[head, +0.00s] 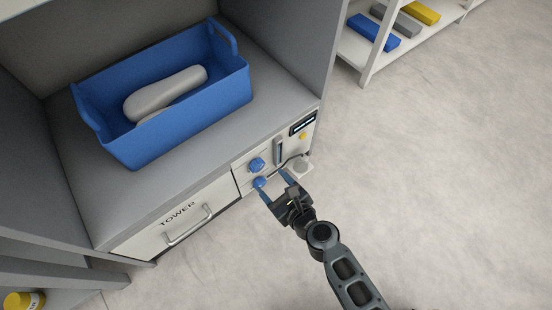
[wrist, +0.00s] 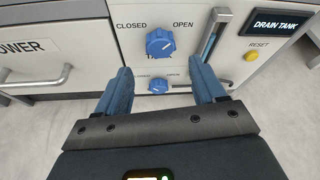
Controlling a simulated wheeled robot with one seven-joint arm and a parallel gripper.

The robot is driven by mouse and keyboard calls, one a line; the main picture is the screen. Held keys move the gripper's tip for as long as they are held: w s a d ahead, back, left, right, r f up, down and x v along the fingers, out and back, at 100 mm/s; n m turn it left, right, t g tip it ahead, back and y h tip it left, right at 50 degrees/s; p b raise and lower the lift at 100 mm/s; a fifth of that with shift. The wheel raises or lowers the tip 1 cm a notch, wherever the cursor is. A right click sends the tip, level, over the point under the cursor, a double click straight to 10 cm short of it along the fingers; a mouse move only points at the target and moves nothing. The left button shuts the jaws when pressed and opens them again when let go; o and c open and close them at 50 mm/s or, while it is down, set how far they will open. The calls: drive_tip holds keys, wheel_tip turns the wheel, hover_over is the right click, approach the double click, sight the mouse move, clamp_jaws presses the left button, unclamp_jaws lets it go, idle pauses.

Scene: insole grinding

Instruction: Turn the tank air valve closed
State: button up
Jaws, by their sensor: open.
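Two blue knobs are on the white front panel. The upper knob (head: 257,164) (wrist: 160,43) sits between the words CLOSED and OPEN, with partly hidden lettering starting "TA" below it. The lower knob (head: 259,183) (wrist: 158,86) also has CLOSED and OPEN labels. My gripper (head: 273,182) (wrist: 160,68) is open and empty in front of the panel. In the wrist view its fingers stand left and right of the lower knob, with the upper knob above and between the tips. Contact with either knob cannot be told.
A drawer handle (wrist: 38,82) is left of the knobs. A vertical gauge (wrist: 214,35), a yellow reset button (wrist: 251,56) and a DRAIN TANK display (wrist: 276,24) are to the right. A blue bin (head: 190,120) with grey insole-like pieces stands on the cabinet top. Open floor lies right.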

sight(259, 168)
drive_tip(key=b+x, duration=0.2)
drive_tip(key=x, duration=0.4)
drive_tip(key=shift+w+f+b, duration=0.25)
drive_tip(key=shift+w+b, duration=0.05)
drive_tip(key=shift+w, duration=0.1)
drive_tip(key=shift+w+a+f, duration=0.1)
drive_tip(key=shift+w+a, duration=0.25)
drive_tip(key=c, duration=1.1)
